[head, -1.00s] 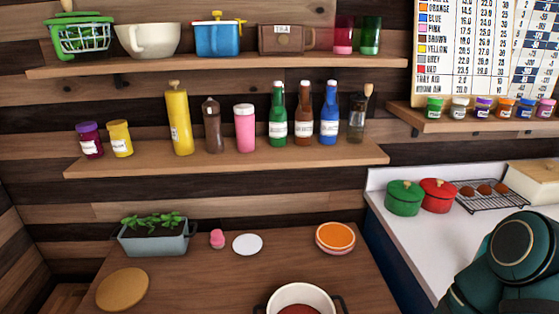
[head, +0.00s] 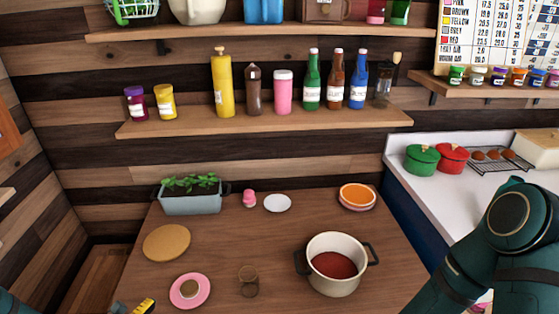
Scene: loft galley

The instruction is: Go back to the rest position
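Neither gripper shows in the head view. A dark teal part of my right arm fills the lower right corner. A small teal part of mine shows at the lower left edge. The wooden table (head: 215,235) stands in front of me. On it is a cream pot (head: 336,284) with dark handles and red contents. A pink plate (head: 178,299) with a small round brown item on it lies near the front left. A small brown glass-like cup (head: 249,288) stands between the plate and the pot.
A round tan board (head: 167,242), a planter (head: 191,202), a pink shaker (head: 249,199), a white plate (head: 278,203) and orange-topped stacked plates (head: 357,196) are also on the table. A shelf (head: 190,124) holds bottles. The white counter (head: 408,181) at right carries green (head: 421,160) and red pots (head: 452,158).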

